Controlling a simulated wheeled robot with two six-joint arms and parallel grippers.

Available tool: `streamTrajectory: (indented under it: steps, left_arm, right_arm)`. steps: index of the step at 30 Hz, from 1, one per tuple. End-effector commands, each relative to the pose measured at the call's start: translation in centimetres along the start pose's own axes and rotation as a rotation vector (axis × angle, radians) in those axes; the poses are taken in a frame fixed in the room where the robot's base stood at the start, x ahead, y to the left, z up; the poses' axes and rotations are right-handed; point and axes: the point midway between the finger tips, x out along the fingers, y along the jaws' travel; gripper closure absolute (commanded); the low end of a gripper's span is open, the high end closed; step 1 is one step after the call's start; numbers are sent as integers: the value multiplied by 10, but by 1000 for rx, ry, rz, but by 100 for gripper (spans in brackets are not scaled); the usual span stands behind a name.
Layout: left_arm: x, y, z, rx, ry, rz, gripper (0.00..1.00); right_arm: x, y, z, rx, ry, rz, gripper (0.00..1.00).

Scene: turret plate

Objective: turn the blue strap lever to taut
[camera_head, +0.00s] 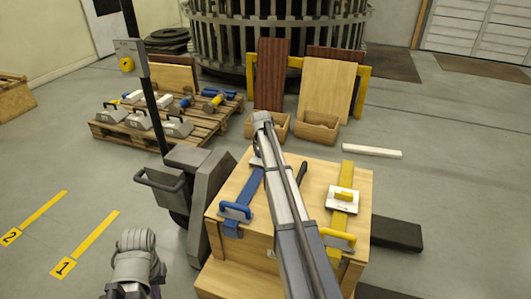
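A wooden crate (357,180) stands in front of me with a blue strap (250,187) on its left side and a yellow strap (340,219) on its right. The blue lever (236,210) is a loop-shaped handle near the front end of the blue strap; its exact angle is hard to tell. My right arm reaches up from the bottom edge across the middle of the crate, hiding part of its top, and I cannot make out its gripper. A grey part of my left arm shows at the bottom left, apart from the crate; its gripper is not visible.
A yellow handle (337,237) and a pale plate (343,199) sit on the yellow strap. A grey cart with a post (206,187) stands close to the crate's left. A pallet (160,125) holds several tools.

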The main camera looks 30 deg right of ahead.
Motion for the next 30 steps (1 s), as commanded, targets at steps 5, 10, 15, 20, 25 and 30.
streamTrajectory:
  steps: [5,10,15,20,25,30]
  left_arm:
    - [0,0,0,0,0,0,100]
    - [0,0,0,0,0,0,100]
    - [0,0,0,0,0,0,100]
    - [0,0,0,0,0,0,100]
    - [0,0,0,0,0,0,100]
    - [0,0,0,0,0,0,100]
  right_arm:
    - [0,-1,0,84,-2,35,71]
    - [0,-1,0,135,-3,56,71]
    - [0,-1,1,161,-4,66,71]
    - [0,-1,1,169,-4,69,71]
    - [0,-1,1,169,-4,69,71]
    - [0,-1,1,169,-3,68,9]
